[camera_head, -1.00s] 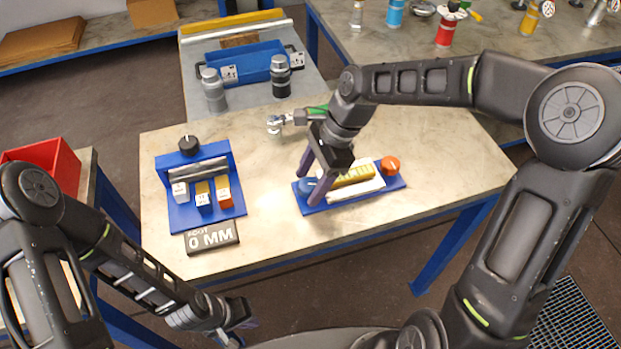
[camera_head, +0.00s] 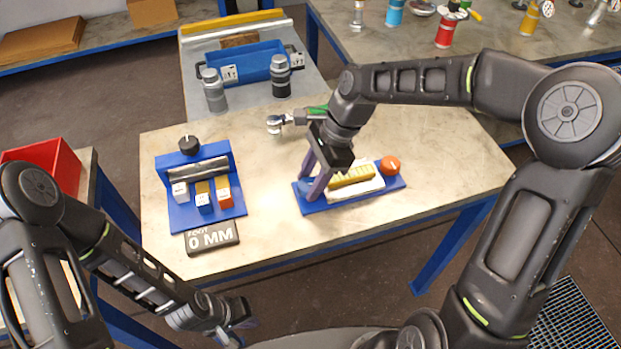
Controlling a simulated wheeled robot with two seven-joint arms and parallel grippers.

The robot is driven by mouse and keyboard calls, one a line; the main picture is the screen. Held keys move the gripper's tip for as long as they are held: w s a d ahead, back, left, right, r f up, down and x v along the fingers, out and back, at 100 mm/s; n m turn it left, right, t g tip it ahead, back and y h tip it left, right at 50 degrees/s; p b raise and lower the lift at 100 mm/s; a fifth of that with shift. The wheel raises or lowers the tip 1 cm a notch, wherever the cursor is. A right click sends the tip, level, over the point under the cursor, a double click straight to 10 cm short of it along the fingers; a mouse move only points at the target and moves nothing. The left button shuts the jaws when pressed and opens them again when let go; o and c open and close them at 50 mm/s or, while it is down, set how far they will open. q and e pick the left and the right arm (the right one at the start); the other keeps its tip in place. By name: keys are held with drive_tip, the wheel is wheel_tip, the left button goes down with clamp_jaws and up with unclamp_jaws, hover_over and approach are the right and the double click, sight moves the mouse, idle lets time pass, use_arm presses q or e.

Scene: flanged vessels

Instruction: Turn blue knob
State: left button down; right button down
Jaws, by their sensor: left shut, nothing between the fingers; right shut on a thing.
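The blue knob (camera_head: 305,187) is at the left end of a blue tray (camera_head: 345,203) on the table. It is mostly hidden behind my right gripper's fingers. My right gripper (camera_head: 314,187) comes down from above and is shut on the blue knob. An orange-red knob (camera_head: 390,165) stands at the tray's right end. A yellow piece (camera_head: 351,177) and a white piece lie between the knobs. My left gripper (camera_head: 238,325) is shut and empty, low in front of the table's near edge.
A blue fixture (camera_head: 205,190) with a black knob (camera_head: 189,145) and small blocks stands at the table's left. A "0 MM" plate (camera_head: 212,236) lies before it. A green-handled tool (camera_head: 290,120) lies behind my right gripper. The table's right side is clear.

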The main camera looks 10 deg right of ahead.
drive_tip(key=shift+n, duration=0.4)
drive_tip(key=shift+w+r+n+g+p, duration=0.15)
drive_tip(key=shift+n+g+p, duration=0.55)
drive_tip(key=shift+n, duration=0.5)
drive_tip(key=shift+n+g+h+p, duration=0.4)
drive_tip(key=shift+n+g, duration=0.1)
drive_tip(key=shift+n, duration=0.9)
drive_tip(key=c, duration=0.9)
unclamp_jaws()
drive_tip(key=b+v, duration=0.1)
drive_tip(key=v, duration=0.6)
drive_tip(key=shift+r, duration=0.3)
